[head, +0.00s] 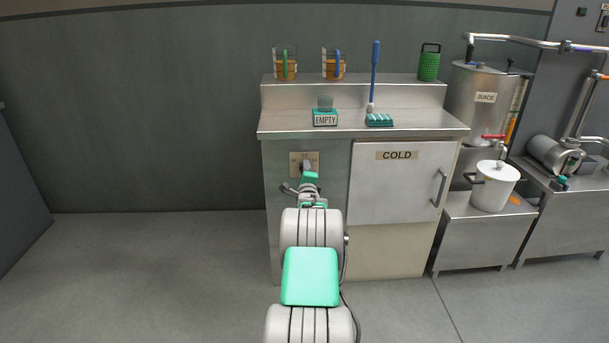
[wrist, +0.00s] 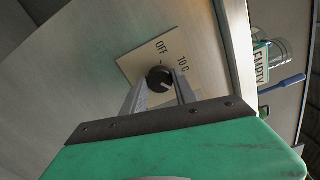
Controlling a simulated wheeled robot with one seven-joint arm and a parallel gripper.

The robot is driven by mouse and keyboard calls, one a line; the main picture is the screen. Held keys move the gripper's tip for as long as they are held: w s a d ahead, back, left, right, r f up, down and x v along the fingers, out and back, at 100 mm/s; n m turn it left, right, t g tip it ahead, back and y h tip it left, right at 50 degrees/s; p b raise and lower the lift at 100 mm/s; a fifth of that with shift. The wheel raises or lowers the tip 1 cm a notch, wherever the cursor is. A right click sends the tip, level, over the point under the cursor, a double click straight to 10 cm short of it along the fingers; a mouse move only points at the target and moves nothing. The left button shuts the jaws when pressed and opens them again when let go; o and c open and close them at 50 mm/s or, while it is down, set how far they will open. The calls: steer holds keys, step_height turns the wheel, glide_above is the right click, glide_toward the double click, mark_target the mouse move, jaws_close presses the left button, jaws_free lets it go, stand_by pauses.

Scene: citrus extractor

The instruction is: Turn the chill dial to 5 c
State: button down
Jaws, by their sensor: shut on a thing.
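The chill dial is a round black knob (wrist: 160,80) with a pale pointer line, on a beige plate (wrist: 150,56) marked OFF and 10 C. My gripper (wrist: 160,90) is shut on the knob, with one finger on each side of it. The lower part of the plate is hidden by my gripper, so no 5 C mark shows. The pointer's exact setting is hard to tell. In the head view the plate (head: 296,158) is on the left front of the steel cabinet (head: 310,220), and my gripper (head: 307,170) covers the knob.
The COLD door (head: 400,185) with a bar handle is right of the plate. An EMPTY sign box (head: 325,118) and a blue-handled brush (head: 375,80) stand on the cabinet top. A white pot (head: 494,188) and juice tank (head: 485,110) are at right. The floor at left is clear.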

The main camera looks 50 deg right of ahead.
steer(key=shift+s+f+m, duration=0.1)
steer(key=shift+m, duration=0.4)
steer(key=c, duration=1.2)
jaws_free()
steer(key=shift+d, duration=0.1)
steer(key=shift+c, duration=0.2)
steer(key=shift+o, duration=1.4)
steer(key=p+v, duration=0.2)
steer(key=v, duration=0.6)
